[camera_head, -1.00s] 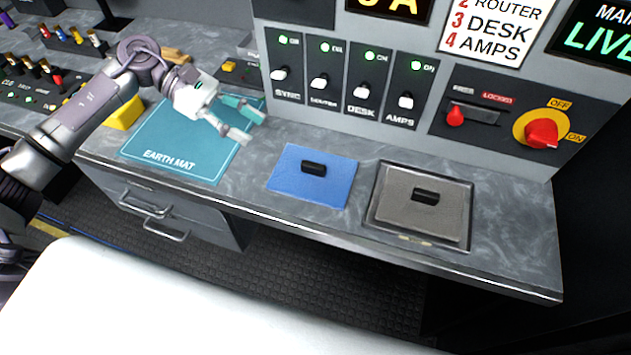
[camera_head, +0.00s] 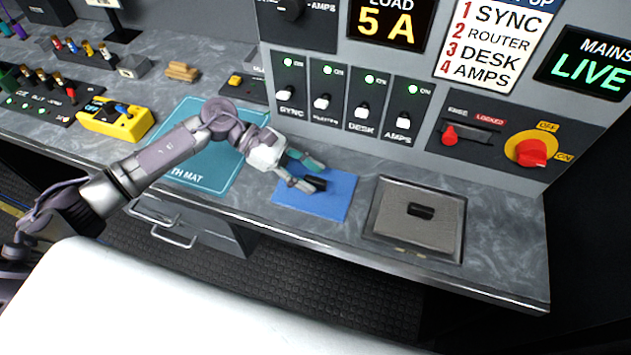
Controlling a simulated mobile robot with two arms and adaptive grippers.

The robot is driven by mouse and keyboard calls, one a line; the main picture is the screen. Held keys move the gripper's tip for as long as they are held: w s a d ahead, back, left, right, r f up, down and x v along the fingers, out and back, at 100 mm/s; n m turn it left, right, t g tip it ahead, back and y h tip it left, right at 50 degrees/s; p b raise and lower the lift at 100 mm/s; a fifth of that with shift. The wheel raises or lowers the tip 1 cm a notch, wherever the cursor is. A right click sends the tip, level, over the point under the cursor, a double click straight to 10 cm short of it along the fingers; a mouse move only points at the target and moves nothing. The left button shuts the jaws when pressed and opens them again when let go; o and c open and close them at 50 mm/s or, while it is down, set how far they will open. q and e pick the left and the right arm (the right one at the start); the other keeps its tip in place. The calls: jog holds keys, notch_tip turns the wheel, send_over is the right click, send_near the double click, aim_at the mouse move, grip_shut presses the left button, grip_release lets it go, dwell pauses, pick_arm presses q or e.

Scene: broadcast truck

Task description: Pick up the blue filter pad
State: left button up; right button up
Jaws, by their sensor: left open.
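The blue filter pad (camera_head: 325,203) lies flat on the grey worktop, between the teal earth mat and a tray. It has a black handle (camera_head: 316,184) on top. My left gripper (camera_head: 309,175) is open at the pad, with its fingers close around the handle. I cannot tell whether they touch it. The gripper and fingers hide the pad's back left part. My right gripper is not in view.
A framed tray (camera_head: 371,222) holding a grey pad with a black handle (camera_head: 421,211) is to the right. The teal earth mat (camera_head: 217,176) lies under my left arm. A switch panel (camera_head: 350,100) rises behind. A yellow meter (camera_head: 112,120) stands at the left.

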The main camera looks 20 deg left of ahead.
pick_arm(q)
jog(key=shift+d+f, duration=0.2)
jog(key=shift+d, duration=0.15)
grip_shut()
jog(key=shift+r, duration=0.1)
